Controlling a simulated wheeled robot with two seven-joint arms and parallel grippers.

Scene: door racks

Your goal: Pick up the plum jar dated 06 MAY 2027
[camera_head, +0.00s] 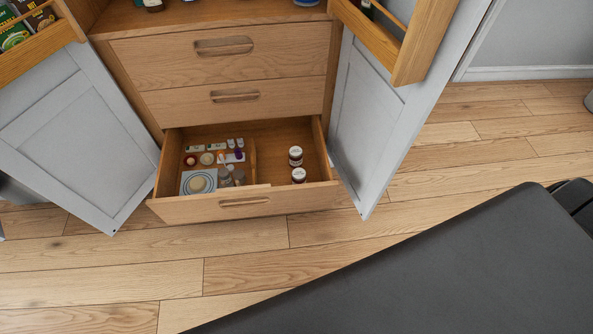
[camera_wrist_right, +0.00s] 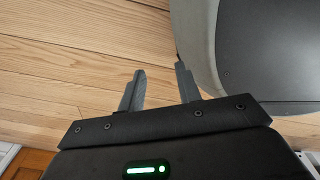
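Two small jars with dark contents and white labels stand in the right compartment of the open bottom drawer (camera_head: 245,206) in the head view. The farther jar (camera_head: 295,156) and the nearer jar (camera_head: 298,175) are apart from each other. Their label dates are too small to read, so I cannot tell which one is dated 06 MAY 2027. My right gripper (camera_wrist_right: 160,75) shows in the right wrist view with its two fingers apart and nothing between them, above wooden floor. No gripper shows in the head view, so my left gripper is out of sight.
The drawer's left compartment holds several small bottles and caps and a patterned square with a round item (camera_head: 197,182). Grey cabinet doors stand open at left (camera_head: 75,130) and right (camera_head: 375,110), the right one carrying a wooden rack (camera_head: 412,45). The floor (camera_head: 250,250) before the drawer is clear.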

